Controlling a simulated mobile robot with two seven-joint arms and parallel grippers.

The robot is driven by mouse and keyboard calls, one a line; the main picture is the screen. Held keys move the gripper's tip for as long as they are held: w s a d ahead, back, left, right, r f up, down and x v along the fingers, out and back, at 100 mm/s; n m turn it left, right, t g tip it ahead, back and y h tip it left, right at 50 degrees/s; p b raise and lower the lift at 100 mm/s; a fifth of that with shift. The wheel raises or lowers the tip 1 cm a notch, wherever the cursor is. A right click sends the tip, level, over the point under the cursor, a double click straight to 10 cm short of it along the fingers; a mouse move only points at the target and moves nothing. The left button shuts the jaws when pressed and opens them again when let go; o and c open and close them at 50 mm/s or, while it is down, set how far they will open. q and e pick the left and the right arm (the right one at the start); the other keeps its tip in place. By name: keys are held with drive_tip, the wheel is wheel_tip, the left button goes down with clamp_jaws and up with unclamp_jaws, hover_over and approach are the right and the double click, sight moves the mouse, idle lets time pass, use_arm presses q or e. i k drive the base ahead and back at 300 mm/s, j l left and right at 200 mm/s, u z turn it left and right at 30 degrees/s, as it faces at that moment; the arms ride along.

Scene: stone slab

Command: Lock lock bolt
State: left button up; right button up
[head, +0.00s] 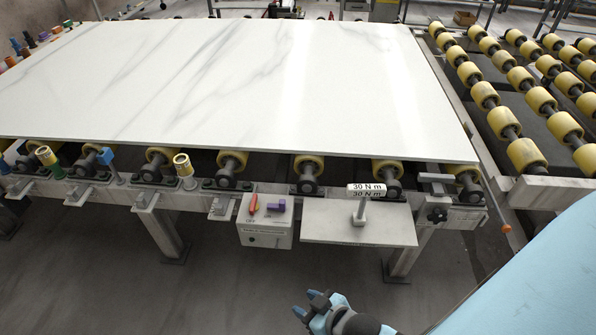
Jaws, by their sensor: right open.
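A grey upright bolt-like post (360,212) stands on a flat grey plate (325,226) at the front edge of the roller frame, below labels (366,190) that read "30 N m". A black knob (437,214) sits on the frame to its right, under a grey bracket (436,178). I cannot tell which of these is the lock bolt. My right gripper (305,303), with blue fingertips, is open and empty. It is in front of the plate, low in the picture, apart from post and knob. My left gripper is out of view.
A large white marble slab (240,80) lies on yellow rollers (232,160). A grey box (265,232) with a red and a purple control hangs on the frame left of the plate. Frame legs (160,232) reach the floor. My light-blue arm fills the lower right.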

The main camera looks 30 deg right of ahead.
sight(281, 207)
drive_tip(key=l+z, duration=0.1)
drive_tip(key=z, duration=0.65)
drive_tip(key=j+u, duration=0.25)
drive_tip(key=j, duration=0.15)
drive_tip(key=j+u, duration=0.3)
drive_tip(key=j, duration=0.1)
